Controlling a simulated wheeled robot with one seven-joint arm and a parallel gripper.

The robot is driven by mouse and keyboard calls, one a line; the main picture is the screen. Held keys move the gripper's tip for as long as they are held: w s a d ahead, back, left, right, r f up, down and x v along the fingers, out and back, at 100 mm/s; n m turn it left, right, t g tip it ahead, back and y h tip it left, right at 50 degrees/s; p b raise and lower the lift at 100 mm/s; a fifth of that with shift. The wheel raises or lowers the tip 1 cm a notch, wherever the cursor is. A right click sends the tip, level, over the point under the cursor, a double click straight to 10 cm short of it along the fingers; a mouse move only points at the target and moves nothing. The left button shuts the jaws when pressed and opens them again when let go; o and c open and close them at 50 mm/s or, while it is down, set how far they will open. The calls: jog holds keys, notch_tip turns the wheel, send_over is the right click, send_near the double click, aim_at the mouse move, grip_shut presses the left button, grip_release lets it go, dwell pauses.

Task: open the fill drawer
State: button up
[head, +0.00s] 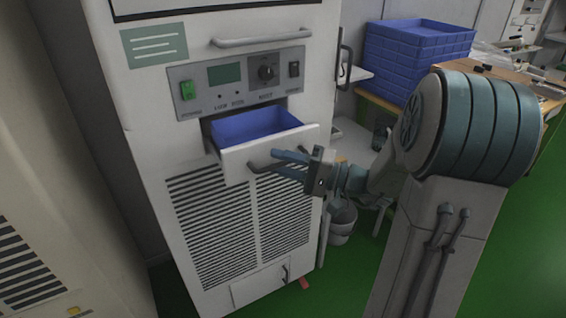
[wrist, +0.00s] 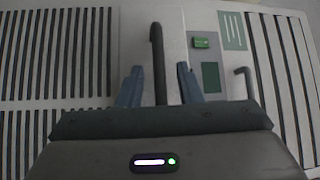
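The fill drawer (head: 236,158) sticks partly out of the white cabinet below the control panel, and its blue inside (head: 252,124) shows. Its dark bar handle (head: 256,168) is on the front face, partly hidden behind the fingers in the head view. My gripper (head: 274,162) is at the drawer front from the right. In the wrist view, the handle (wrist: 157,60) runs between the two blue fingers (wrist: 160,75). A gap shows on each side of the handle, so the gripper is open around it and not clamped.
The control panel (head: 236,82) with a green switch and a knob is just above the drawer. A grey bar handle (head: 262,37) is higher up. Vent slats (head: 215,225) lie below. Blue crates (head: 415,55) stand at the right, and a bucket (head: 342,220) is on the floor.

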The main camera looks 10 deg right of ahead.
jog(key=b+v, duration=0.1)
jog(key=v, duration=1.2)
jog(key=shift+s+d, duration=0.2)
jog(key=shift+d, duration=0.15)
jog(key=shift+a, duration=0.1)
jog(key=s+a+n+g+h+p, duration=0.1)
jog(key=s+a+g+h+p, duration=0.3)
jog(key=a, duration=0.3)
jog(key=s+a+n+g+h+p, duration=0.1)
jog(key=s+a+g+h+p, duration=0.15)
jog(key=s+a+g, duration=0.3)
jog(key=r+t+h+p, duration=0.1)
jog(key=h, duration=0.2)
jog(key=s+d+r+n+t+h+p, duration=0.1)
jog(key=h, duration=0.3)
jog(key=s+r+n+t+h+p, duration=0.1)
jog(key=h+p, duration=0.1)
jog(key=h, duration=0.1)
jog(key=shift+d+r+h, duration=0.25)
jog(key=shift+d+r, duration=0.05)
